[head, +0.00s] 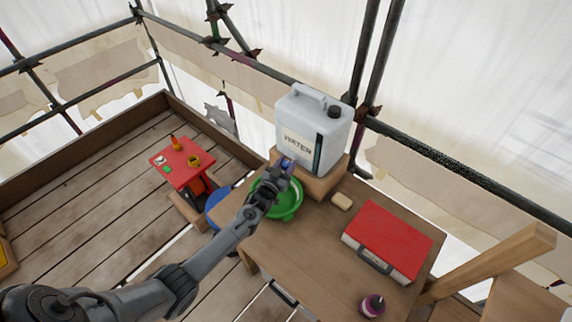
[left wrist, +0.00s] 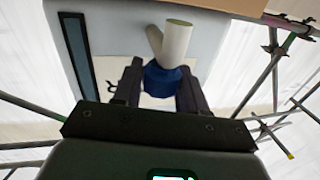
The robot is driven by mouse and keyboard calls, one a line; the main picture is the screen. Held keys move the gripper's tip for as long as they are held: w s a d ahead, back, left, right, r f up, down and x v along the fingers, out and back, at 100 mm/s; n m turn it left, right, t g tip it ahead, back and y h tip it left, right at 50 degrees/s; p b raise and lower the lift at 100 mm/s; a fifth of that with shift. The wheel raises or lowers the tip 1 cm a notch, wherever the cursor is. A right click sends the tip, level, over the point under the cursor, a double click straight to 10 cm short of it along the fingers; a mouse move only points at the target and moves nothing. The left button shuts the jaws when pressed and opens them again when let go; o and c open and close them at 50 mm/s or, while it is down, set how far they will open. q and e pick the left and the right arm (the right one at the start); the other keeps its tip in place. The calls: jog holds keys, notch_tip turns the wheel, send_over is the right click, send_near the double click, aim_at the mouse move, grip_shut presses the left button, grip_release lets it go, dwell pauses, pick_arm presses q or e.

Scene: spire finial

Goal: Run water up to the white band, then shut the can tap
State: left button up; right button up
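A white water can (head: 300,118) with a label and a dark vertical strip stands on a wooden block (head: 322,186) at the table's back. My left gripper (head: 283,172) is at the tap on the can's lower front. In the left wrist view its two fingers flank the blue tap knob (left wrist: 161,79) and appear closed on it. The pale spout (left wrist: 176,40) shows beyond the knob. A green basin (head: 291,208) stands below the tap, partly hidden by my left arm. My right gripper is not in view.
On the table (head: 290,250) are a tan block (head: 342,201), a red case (head: 388,238) and a dark pink-banded bottle (head: 372,305). A small red table (head: 180,165) with small items stands left. Scaffold poles run behind. The table's front middle is clear.

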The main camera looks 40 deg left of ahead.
pick_arm(q)
jog(key=shift+c, duration=1.3)
